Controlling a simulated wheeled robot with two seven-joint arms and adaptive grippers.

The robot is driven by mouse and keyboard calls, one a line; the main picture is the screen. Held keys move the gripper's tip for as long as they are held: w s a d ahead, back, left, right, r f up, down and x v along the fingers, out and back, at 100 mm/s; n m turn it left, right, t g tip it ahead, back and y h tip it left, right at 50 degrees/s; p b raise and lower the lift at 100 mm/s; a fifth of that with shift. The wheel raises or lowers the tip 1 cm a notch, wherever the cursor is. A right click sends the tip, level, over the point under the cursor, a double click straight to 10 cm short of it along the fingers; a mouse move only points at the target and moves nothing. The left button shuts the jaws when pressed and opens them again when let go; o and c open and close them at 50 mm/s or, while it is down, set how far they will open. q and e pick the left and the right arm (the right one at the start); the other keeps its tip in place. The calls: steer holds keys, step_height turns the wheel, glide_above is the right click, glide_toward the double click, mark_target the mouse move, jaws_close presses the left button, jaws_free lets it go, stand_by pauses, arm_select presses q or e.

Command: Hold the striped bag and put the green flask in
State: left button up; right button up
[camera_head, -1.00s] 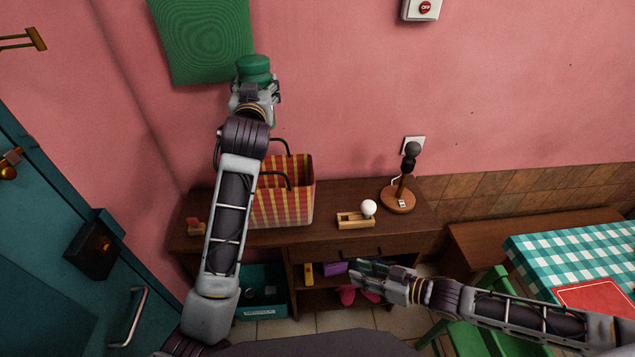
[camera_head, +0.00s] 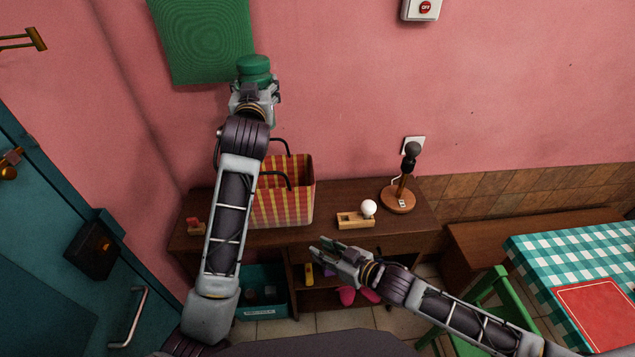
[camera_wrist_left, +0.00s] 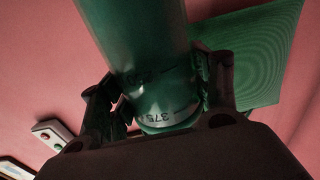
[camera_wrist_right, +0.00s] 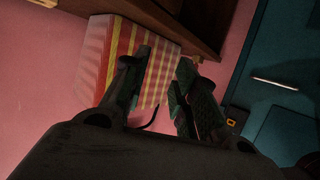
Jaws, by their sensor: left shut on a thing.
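The green flask (camera_head: 254,68) is held up in my left gripper (camera_head: 255,92), high above the shelf top and in front of the pink wall. The left wrist view shows the flask (camera_wrist_left: 140,50) between the two fingers. The striped bag (camera_head: 290,205), red and yellow with dark handles, stands upright on the shelf top, partly hidden by my left arm. My right gripper (camera_head: 335,254) is open and empty, in front of the shelf, to the right of the bag and lower. The right wrist view shows the bag (camera_wrist_right: 118,50) beyond its spread fingers.
On the shelf top (camera_head: 330,236) are a wooden block with a white ball (camera_head: 368,208), a lamp-like stand (camera_head: 398,200) and a small red item (camera_head: 194,226). A teal crate (camera_head: 262,290) sits below. A green chair (camera_head: 490,300) and checked table (camera_head: 570,245) are at right.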

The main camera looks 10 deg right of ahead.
steer(key=w+a+r+m+t+h, duration=0.2)
steer(key=w+a+r, duration=0.1)
steer(key=w+r, duration=0.2)
steer(key=m+h, duration=0.7)
steer(key=h, duration=0.1)
glide_toward(313, 169)
steer(key=shift+s+d+f+t, duration=0.1)
steer(key=shift+s+t, duration=0.1)
steer(key=shift+s, duration=0.2)
steer(key=shift+s+d+f+t, duration=0.1)
steer(key=shift+s+t, duration=0.1)
steer(key=shift+s, duration=0.25)
steer(key=shift+r, duration=0.1)
steer(key=shift+w, duration=0.1)
steer(key=shift+x, duration=5.9)
steer(key=shift+a, duration=0.15)
steer(key=shift+c, duration=0.2)
jaws_close()
